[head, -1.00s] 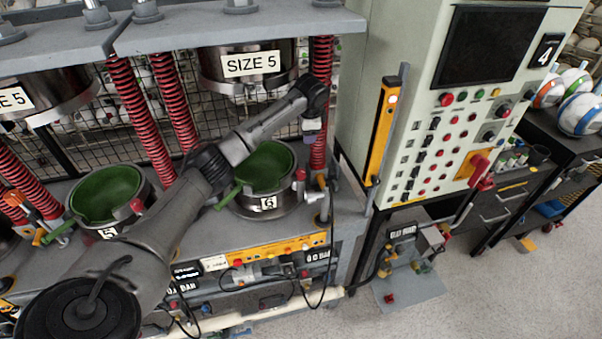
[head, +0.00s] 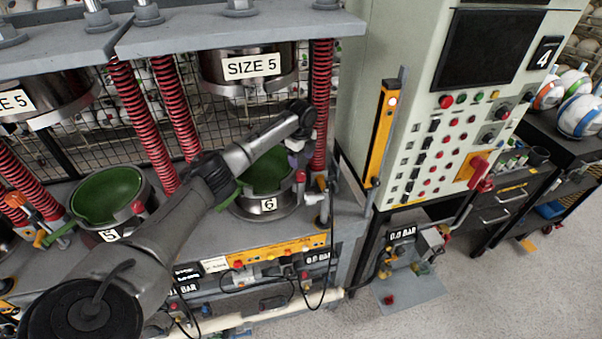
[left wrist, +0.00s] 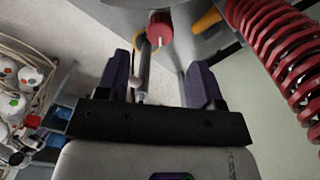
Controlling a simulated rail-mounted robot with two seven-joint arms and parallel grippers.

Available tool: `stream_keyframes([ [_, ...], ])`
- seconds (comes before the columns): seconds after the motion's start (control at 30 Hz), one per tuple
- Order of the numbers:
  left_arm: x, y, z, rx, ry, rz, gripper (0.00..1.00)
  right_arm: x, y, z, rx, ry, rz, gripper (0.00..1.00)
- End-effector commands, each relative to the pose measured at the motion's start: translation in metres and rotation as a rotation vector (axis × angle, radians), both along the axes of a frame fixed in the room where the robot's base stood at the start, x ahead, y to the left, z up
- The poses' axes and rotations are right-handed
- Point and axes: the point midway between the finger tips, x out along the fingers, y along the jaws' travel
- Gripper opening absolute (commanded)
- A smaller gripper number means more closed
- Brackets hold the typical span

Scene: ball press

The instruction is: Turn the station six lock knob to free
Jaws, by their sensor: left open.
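The station six mould (head: 262,206) is a grey round pot with a green bowl (head: 270,172) in it and a "6" label on its front. A red knob (head: 300,176) stands at its right rim; I take it for the lock knob. My left gripper (head: 297,160) is open just above this knob, pointing down, partly hidden by my wrist. In the left wrist view its two dark fingers (left wrist: 162,72) are apart. The red knob (left wrist: 159,29) shows beyond the fingertips, with a grey rod between the fingers. The knob's setting cannot be read. My right gripper is not in view.
A red spring column (head: 320,110) stands close to the right of my gripper and also shows in the left wrist view (left wrist: 280,50). The "SIZE 5" upper mould (head: 248,72) hangs above. The control cabinet (head: 440,110) stands at the right.

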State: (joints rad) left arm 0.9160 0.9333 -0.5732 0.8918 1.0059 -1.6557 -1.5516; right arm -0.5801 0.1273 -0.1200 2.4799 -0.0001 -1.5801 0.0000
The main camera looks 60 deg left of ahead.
Motion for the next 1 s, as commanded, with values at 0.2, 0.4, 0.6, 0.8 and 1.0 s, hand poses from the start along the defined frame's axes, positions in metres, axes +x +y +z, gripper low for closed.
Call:
stream_keyframes([
  [0.2, 0.0, 0.0, -0.038, -0.001, 0.003, 0.001, 0.61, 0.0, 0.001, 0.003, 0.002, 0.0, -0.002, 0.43],
  [0.4, 0.0, 0.0, -0.062, 0.0, 0.001, 0.002, 0.61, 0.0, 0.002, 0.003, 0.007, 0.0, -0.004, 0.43],
  [0.6, 0.0, 0.0, -0.073, 0.0, 0.0, 0.001, 0.61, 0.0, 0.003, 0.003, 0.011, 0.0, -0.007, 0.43],
  [0.8, 0.0, 0.0, -0.075, 0.001, 0.0, 0.001, 0.61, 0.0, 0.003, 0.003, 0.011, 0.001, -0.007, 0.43],
  [1.0, 0.0, 0.0, -0.075, 0.001, 0.0, 0.001, 0.55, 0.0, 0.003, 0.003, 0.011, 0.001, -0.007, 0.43],
])
